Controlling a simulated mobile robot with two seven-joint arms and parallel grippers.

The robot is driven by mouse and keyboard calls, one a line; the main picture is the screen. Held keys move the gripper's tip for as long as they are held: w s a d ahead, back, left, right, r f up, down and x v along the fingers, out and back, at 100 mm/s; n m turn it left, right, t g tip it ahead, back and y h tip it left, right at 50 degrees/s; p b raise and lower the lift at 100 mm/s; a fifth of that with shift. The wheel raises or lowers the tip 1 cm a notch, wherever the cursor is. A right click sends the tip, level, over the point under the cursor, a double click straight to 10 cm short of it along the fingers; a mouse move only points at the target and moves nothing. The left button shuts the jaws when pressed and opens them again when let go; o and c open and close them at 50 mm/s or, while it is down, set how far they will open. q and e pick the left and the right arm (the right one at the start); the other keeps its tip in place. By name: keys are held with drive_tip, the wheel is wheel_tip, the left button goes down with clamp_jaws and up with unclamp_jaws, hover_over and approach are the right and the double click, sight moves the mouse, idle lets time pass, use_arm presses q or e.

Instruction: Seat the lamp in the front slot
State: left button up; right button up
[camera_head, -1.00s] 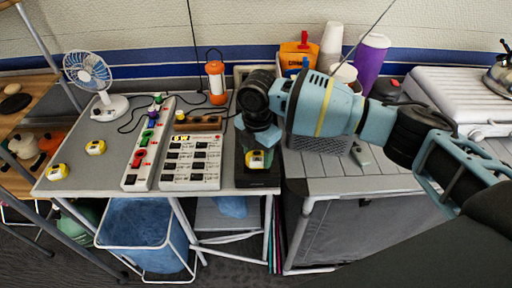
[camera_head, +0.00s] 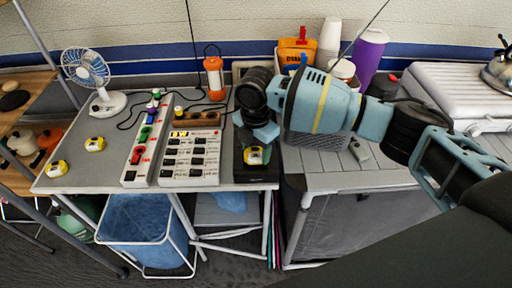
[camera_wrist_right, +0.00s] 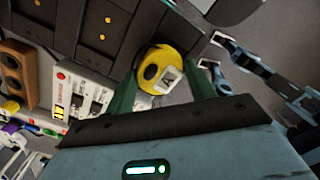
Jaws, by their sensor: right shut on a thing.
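My right gripper (camera_head: 260,143) is shut on a yellow lamp (camera_head: 255,156) with a white and dark face. The gripper points down over a black dock (camera_head: 249,183) at the table's right end. In the right wrist view the lamp (camera_wrist_right: 150,68) sits between the green fingers (camera_wrist_right: 198,86), with a letter label on its side. The black dock (camera_wrist_right: 120,14) there shows slots with small orange lights. The lamp is at the dock's edge; I cannot tell whether it touches the dock. The gripper hides the dock's back part. My left gripper is not in view.
Two similar yellow lamps (camera_head: 95,144) (camera_head: 57,169) lie at the table's left. A white switch panel (camera_head: 190,180) and a power strip (camera_head: 140,160) stand left of the dock. Behind are a wooden block (camera_head: 205,119) and an orange lantern (camera_head: 215,78). A grey cabinet stands at right.

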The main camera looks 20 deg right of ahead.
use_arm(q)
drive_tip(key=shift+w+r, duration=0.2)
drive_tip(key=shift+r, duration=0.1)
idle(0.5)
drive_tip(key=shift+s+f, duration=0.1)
use_arm(e)
drive_tip(key=shift+f, duration=0.65)
idle(0.4)
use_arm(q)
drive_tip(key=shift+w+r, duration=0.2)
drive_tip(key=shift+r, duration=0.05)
use_arm(e)
drive_tip(key=shift+f, duration=0.3)
idle(0.7)
drive_tip(key=o, duration=1.2)
drive_tip(key=shift+o, duration=0.2)
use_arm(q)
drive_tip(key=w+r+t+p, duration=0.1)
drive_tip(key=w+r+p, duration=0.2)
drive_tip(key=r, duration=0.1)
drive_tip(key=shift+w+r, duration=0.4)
use_arm(e)
drive_tip(key=shift+r, duration=3.5)
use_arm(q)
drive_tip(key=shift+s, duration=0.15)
use_arm(e)
drive_tip(key=shift+s+f, duration=0.1)
